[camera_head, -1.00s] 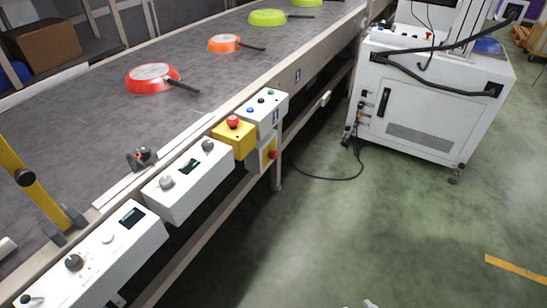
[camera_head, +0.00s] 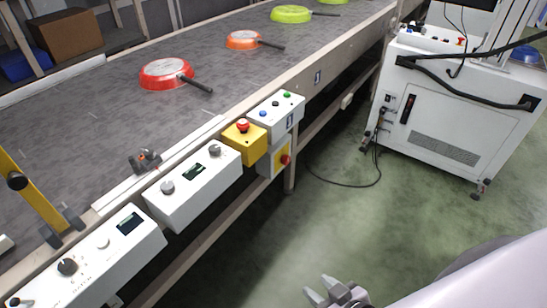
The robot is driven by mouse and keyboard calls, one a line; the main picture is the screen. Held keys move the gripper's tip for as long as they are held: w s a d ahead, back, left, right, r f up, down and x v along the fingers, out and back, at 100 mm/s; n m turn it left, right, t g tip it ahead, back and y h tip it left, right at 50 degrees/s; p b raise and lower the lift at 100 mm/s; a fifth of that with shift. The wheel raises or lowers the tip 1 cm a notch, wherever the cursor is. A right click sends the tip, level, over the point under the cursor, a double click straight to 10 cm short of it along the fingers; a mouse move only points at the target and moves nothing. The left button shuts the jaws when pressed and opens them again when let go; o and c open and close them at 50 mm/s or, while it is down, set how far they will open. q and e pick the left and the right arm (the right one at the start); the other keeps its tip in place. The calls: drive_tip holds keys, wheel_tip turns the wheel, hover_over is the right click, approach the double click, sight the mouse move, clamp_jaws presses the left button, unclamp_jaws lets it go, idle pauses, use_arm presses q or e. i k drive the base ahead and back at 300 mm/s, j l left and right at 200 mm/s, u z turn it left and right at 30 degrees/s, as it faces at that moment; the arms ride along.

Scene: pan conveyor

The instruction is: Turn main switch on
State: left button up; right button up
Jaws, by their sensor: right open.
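A switch box with a yellow plate and a red rotary knob (camera_head: 286,159) hangs on the conveyor's side, below the small button box; it looks like the main switch. The knob's exact setting is too small to tell. My right gripper (camera_head: 322,293) is at the bottom edge, over the floor, open and empty. It is well below and in front of the switch, not touching it. My left gripper is not in view.
A yellow emergency-stop box (camera_head: 246,140), a button box (camera_head: 276,116) and white control boxes (camera_head: 192,185) line the conveyor (camera_head: 110,120). Red, orange and green pans lie on the belt. A white cabinet (camera_head: 455,110) stands right. Floor between is clear, with a cable.

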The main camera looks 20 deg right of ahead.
sight(285, 160)
drive_tip(key=i+l+u, duration=0.15)
drive_tip(key=l, duration=0.2)
drive_tip(key=l+u, duration=0.2)
drive_tip(key=l, duration=0.2)
drive_tip(key=i+l+u, duration=0.15)
drive_tip(key=l, duration=0.6)
drive_tip(key=l+u, duration=0.15)
drive_tip(key=l, duration=0.6)
drive_tip(key=i+l, duration=0.1)
drive_tip(key=l, duration=0.8)
drive_tip(key=i+l, duration=0.1)
drive_tip(key=l, duration=0.75)
drive_tip(key=i+l, duration=0.1)
drive_tip(key=l, duration=0.8)
